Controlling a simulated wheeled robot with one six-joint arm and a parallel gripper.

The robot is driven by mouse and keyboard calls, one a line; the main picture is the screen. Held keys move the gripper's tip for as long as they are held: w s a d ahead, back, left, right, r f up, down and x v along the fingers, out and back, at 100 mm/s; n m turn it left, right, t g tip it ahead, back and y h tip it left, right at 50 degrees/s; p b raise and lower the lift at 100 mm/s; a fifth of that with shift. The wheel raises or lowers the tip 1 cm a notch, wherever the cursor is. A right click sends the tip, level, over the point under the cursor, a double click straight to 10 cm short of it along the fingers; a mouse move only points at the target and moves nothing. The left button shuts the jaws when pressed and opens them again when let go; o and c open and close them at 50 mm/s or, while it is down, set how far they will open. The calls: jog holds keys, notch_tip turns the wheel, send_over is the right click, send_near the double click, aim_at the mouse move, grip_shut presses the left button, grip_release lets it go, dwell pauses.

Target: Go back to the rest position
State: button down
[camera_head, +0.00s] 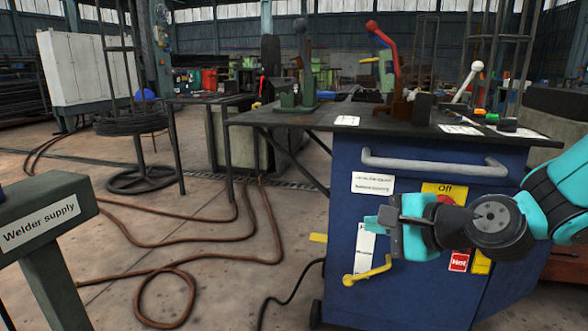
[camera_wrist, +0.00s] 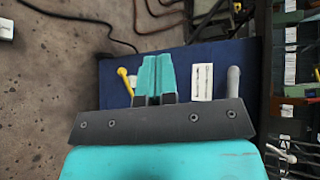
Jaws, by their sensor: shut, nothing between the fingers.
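My gripper (camera_head: 372,221) is in front of the blue cabinet (camera_head: 345,205), at the right of the head view. Its teal fingers are closed together with nothing between them, and they also show in the wrist view (camera_wrist: 156,65). It partly covers a yellow "Off" sign (camera_head: 436,188) with a red part on the cabinet front. A yellow lever (camera_head: 368,271) is below the fingers and apart from them in the head view. It is left of the fingers in the wrist view (camera_wrist: 126,79). No held object shows.
A grey bar handle (camera_head: 435,165) runs across the cabinet front above my gripper. A welder supply post (camera_head: 45,220) is at the left. Brown hoses (camera_head: 190,215) cross the floor.

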jog(key=s+r+n+g+h+p, duration=0.1)
jog(key=s+n+g+h, duration=0.3)
jog(key=s+n+g, duration=1.15)
jog(key=s+r+n+t+p, duration=0.2)
jog(key=s+r+p, duration=0.1)
jog(key=r+p, duration=1.6)
jog(key=s+r+n+t+p, duration=0.3)
jog(key=s+r+p, duration=0.1)
jog(key=r+p, duration=1.5)
jog(key=shift+d+r+h, duration=0.2)
jog(key=shift+d+h, duration=0.05)
jog(key=shift+h, duration=0.15)
jog(key=shift+f, duration=0.1)
